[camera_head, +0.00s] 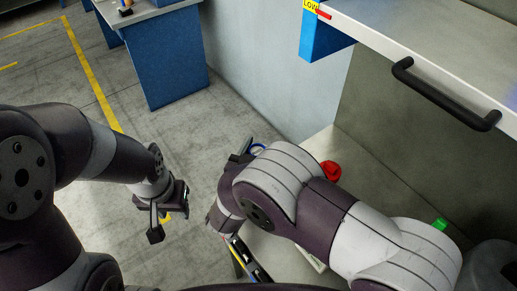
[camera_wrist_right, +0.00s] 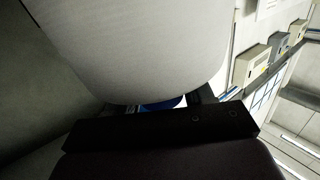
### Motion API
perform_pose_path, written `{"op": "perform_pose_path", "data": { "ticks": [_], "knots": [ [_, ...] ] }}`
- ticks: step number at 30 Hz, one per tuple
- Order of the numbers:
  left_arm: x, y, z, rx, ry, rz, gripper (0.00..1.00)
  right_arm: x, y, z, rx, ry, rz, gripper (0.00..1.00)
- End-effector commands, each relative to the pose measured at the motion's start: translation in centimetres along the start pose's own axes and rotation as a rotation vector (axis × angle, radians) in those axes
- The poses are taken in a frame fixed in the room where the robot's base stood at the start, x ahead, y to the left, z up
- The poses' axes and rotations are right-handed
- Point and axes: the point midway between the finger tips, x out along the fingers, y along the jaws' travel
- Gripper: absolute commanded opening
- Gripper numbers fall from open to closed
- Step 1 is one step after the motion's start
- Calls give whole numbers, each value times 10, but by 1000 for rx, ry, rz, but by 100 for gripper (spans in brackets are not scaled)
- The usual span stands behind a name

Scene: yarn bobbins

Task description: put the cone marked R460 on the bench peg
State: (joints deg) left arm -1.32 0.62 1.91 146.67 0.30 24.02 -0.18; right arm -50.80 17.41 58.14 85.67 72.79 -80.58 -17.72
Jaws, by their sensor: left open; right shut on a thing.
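A large white yarn cone (camera_wrist_right: 140,45) fills the upper part of the right wrist view. Its blue lower end (camera_wrist_right: 163,103) sits between the fingers of my right gripper (camera_wrist_right: 158,106), which is shut on it. No marking can be read on the cone, so I cannot tell whether it is R460. In the head view my right arm hides most of that gripper and the cone. My left gripper (camera_head: 166,216) is open and empty, over the floor left of my right arm. I cannot make out the bench peg in either view.
A pale bench surface (camera_head: 350,142) lies behind my right arm, with a red object (camera_head: 330,171) and a green object (camera_head: 440,224). A shelf with a black handle (camera_head: 445,96) overhangs it. A blue-sided table (camera_head: 165,62) stands farther back. Grey floor is open at the left.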

Motion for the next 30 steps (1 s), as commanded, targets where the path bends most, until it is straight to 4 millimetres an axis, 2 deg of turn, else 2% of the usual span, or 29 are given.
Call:
{"op": "perform_pose_path", "data": {
  "ticks": [8, 30],
  "knots": [
    [5, 0, 1, 0, 0, 0, 43, 0, 0, 6, 0, 2, 0, 0],
    [55, 0, 7, 0, 0, 0, 43, 4, 0, 69, 1, 3, 0, 0]
  ]
}}
